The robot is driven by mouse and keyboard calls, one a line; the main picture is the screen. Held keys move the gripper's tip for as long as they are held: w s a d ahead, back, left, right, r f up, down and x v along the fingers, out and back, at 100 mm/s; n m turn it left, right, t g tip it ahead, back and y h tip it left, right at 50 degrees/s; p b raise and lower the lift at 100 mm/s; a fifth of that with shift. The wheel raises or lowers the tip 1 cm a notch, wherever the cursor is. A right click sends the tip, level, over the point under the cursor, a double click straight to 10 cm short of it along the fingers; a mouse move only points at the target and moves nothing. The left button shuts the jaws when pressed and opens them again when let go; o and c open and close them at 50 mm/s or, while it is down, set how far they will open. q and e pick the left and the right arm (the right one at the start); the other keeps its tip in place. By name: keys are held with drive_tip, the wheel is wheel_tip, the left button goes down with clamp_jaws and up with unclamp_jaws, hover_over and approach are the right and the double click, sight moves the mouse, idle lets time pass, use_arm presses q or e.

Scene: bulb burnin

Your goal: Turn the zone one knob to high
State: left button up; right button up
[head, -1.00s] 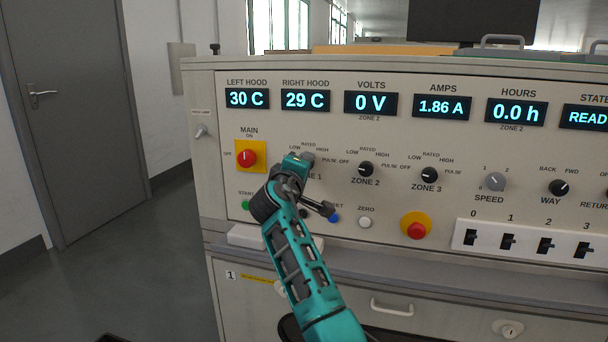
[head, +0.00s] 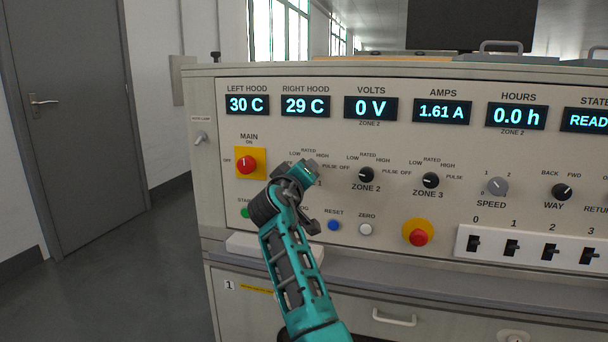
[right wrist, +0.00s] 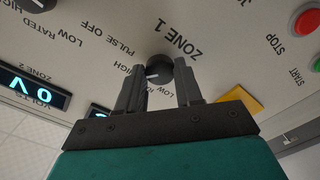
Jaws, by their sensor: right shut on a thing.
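The zone one knob (right wrist: 158,70) is black with a white pointer mark, between the fingers of my right gripper (right wrist: 159,78) in the right wrist view. The gripper is shut on it. The white mark points left in that view, roughly toward the HIGH label (right wrist: 124,73). In the head view my right wrist and gripper (head: 301,175) cover the knob and part of its ZONE 1 label. My left gripper is out of view.
The zone two knob (head: 366,175) and zone three knob (head: 431,180) are to the right. The red main switch (head: 246,164) on its yellow plate is to the left. The blue reset button (head: 334,225) is below. The VOLTS display (head: 370,108) reads 0 V.

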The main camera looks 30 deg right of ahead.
drive_tip(key=shift+f, duration=0.1)
drive_tip(key=o, duration=1)
drive_tip(key=shift+o, duration=0.2)
drive_tip(key=shift+s+a, duration=0.1)
use_arm(q)
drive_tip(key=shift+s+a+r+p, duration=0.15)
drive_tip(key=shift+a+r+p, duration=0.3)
drive_tip(key=shift+p, duration=0.7)
use_arm(e)
drive_tip(key=v, duration=1.2)
drive_tip(key=shift+s+a, duration=0.25)
